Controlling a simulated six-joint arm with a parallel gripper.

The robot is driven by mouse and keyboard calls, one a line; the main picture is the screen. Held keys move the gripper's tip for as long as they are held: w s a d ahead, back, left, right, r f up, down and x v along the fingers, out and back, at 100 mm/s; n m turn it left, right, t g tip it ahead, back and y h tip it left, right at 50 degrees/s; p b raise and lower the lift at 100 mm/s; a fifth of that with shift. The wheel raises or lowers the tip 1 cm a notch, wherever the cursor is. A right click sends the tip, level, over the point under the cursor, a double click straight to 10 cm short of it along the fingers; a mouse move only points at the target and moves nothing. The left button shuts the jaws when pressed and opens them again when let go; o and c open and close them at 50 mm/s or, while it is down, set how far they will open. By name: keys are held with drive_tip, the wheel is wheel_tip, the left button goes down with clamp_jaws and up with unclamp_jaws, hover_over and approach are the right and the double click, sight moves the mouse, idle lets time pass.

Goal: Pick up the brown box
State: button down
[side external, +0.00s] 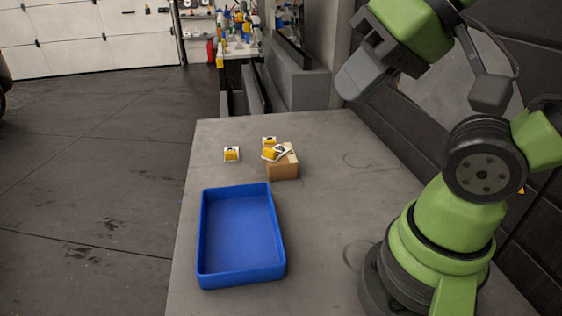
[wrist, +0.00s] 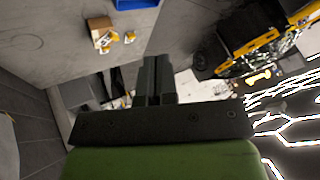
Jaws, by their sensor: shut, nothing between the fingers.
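The brown box (side external: 283,171) sits on the grey table, beyond the blue tray in the side view. A yellow-and-white packet (side external: 275,153) overlaps its top left edge in that view; I cannot tell whether it rests on the box or leans on it. The box also shows at the upper left of the wrist view (wrist: 99,27). My gripper (side external: 362,77) is raised well above the table, to the right of the box and apart from it. In the wrist view its fingers (wrist: 157,76) are together, with nothing between them.
Two more yellow-and-white packets lie near the box, one to its left (side external: 231,154) and one behind (side external: 269,141). An empty blue tray (side external: 204,240) stands on the table (side external: 330,215) in front. Bare table lies right of the box. A dark wall (side external: 400,125) runs along the right.

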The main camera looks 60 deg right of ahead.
unclamp_jaws()
idle(0.3)
drive_tip(key=m+g+h, duration=0.4)
drive_tip(key=m+h, duration=0.1)
hover_over(281, 154)
drive_tip(key=s+a, duration=0.2)
drive_tip(key=f, duration=2.3)
drive_tip(key=shift+d+f, duration=0.15)
drive_tip(key=shift+d, duration=0.05)
drive_tip(key=shift+w+x, duration=0.15)
drive_tip(key=shift+x, duration=1.35)
drive_tip(key=shift+w+x, duration=0.15)
drive_tip(key=shift+x, duration=1.35)
